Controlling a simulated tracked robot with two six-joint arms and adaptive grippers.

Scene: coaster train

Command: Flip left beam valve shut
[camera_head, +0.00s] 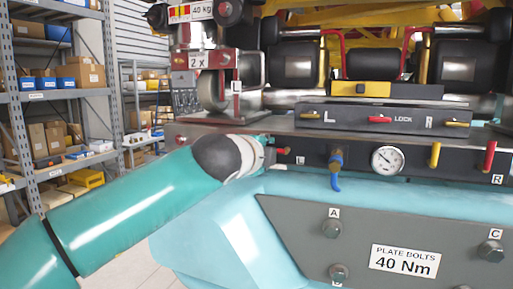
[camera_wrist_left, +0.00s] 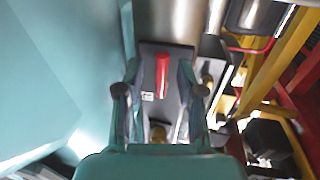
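The left beam valve's red lever (camera_head: 283,151) shows at the left end of the dark panel, just past my left gripper (camera_head: 266,157). In the left wrist view the red lever (camera_wrist_left: 162,76) stands between the two fingers of my left gripper (camera_wrist_left: 158,82). The fingers are apart, with a visible gap on each side of the lever. In the head view my wrist and gripper hide part of the panel's left end. My right gripper is not in view.
A grey bolt plate (camera_head: 300,235) lies below. Shelves (camera_head: 60,100) stand at left.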

